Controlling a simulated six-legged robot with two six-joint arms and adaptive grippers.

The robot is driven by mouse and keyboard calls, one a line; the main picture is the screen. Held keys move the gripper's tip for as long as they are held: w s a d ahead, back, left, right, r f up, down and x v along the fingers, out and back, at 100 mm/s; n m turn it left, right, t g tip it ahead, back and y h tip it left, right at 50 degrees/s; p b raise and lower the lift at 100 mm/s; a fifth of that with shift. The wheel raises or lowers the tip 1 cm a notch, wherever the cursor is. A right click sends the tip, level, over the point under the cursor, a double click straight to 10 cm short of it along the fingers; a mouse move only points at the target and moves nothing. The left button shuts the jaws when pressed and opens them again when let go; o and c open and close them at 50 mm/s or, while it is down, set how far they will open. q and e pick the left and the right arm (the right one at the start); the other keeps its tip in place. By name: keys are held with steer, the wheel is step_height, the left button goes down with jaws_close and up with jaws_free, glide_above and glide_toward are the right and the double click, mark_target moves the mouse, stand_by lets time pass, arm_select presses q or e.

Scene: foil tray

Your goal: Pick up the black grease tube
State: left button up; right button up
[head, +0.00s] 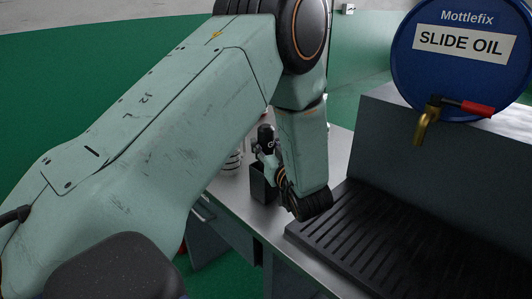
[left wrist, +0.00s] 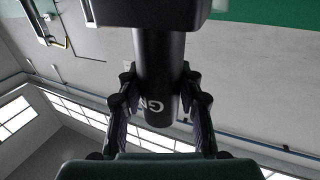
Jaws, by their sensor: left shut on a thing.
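The black grease tube (head: 265,133) shows in the head view above a dark open box (head: 262,184) on the bench. In the left wrist view the tube (left wrist: 158,100) carries pale letters, partly cut off, and sits between both fingers. Its far part runs toward a dark block at the top edge of that view, probably the same box. My left gripper (head: 268,149) is shut on the tube. Both fingers also show in the left wrist view (left wrist: 160,82), one on each side of it. I cannot tell whether the tube's lower end is still inside the box. My right gripper is not in view.
A blue drum (head: 455,75) labelled SLIDE OIL, with a brass tap (head: 427,122), stands at the back right. A black ribbed tray (head: 370,240) lies on the right of the grey bench (head: 232,197). A pale jar (head: 232,163) stands behind my arm, partly hidden.

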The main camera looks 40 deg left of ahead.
arm_select(q)
steer(key=shift+s+r, duration=0.1)
steer(key=shift+s, duration=0.05)
steer(key=c, duration=0.4)
jaws_close()
